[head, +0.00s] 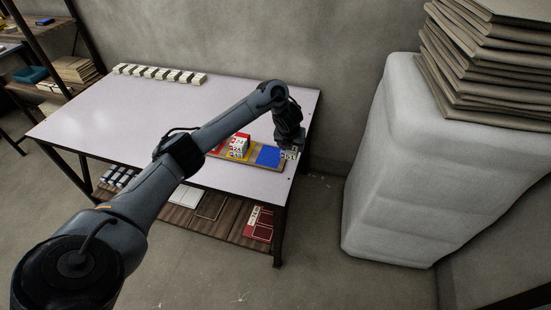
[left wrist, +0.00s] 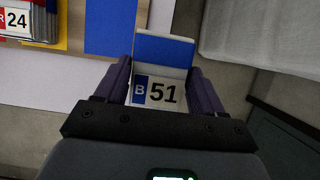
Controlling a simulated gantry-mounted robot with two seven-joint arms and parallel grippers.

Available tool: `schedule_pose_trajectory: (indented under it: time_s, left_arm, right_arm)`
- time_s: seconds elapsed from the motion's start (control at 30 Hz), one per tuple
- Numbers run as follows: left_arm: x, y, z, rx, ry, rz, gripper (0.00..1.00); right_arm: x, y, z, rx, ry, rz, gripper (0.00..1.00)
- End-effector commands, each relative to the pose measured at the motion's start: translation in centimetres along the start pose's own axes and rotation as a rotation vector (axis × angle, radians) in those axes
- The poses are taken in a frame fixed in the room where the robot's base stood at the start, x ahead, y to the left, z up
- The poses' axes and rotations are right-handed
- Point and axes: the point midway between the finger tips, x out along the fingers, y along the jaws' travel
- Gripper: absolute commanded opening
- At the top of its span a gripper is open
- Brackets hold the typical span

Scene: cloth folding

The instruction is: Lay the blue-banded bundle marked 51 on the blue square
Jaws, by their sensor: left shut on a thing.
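My left gripper (left wrist: 160,88) is shut on the bundle marked 51 (left wrist: 166,92), which has a blue band and a white label reading B 51. In the head view the left gripper (head: 290,150) holds the bundle beside the right end of a wooden board, near the table's right edge. The blue square (head: 269,156) is the rightmost patch on that board and looks bare. In the left wrist view the blue square (left wrist: 115,25) is ahead and to the left of the bundle. My right gripper is not in view.
A red-labelled bundle marked 24 (left wrist: 15,20) lies on the board left of the blue square, with a yellow patch around it. A row of white bundles (head: 160,74) lies along the table's back edge. A tall pale wrapped stack (head: 400,170) stands right of the table.

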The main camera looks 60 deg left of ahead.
Motion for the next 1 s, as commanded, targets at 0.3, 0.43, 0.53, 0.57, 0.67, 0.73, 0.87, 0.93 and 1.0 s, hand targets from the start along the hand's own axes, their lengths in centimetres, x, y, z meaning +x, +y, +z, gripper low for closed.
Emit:
schedule_pose_trajectory:
  time_s: [0.3, 0.43, 0.53, 0.57, 0.67, 0.73, 0.87, 0.93, 1.0]
  left_arm:
    - [5.0, 5.1, 0.9, -0.005, 0.000, 0.003, 0.31]
    - [6.7, 7.2, 1.5, -0.005, 0.000, 0.000, 0.31]
    - [7.6, 8.4, 1.9, -0.004, -0.001, 0.001, 0.31]
    - [7.8, 8.7, 2.0, -0.004, -0.001, 0.001, 0.31]
    - [8.3, 9.3, 2.2, -0.001, -0.001, 0.000, 0.31]
    - [8.4, 9.5, 2.3, -0.001, -0.001, -0.001, 0.31]
    - [8.9, 9.5, 2.2, 0.000, -0.001, -0.001, 0.31]
    - [9.6, 9.5, 1.9, 0.001, 0.000, -0.001, 0.31]
    - [10.4, 9.5, 1.4, 0.001, 0.001, 0.000, 0.31]
  right_arm:
    - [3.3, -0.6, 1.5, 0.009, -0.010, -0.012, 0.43]
    - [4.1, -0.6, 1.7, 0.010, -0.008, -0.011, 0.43]
    - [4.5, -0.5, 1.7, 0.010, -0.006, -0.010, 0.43]
    - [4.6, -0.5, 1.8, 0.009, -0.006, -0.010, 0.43]
    - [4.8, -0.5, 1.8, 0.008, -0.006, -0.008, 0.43]
    - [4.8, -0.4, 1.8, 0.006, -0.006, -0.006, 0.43]
    - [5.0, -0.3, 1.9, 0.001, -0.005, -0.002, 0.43]
    - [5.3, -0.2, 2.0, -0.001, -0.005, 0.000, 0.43]
    - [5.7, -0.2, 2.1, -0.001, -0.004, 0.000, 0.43]
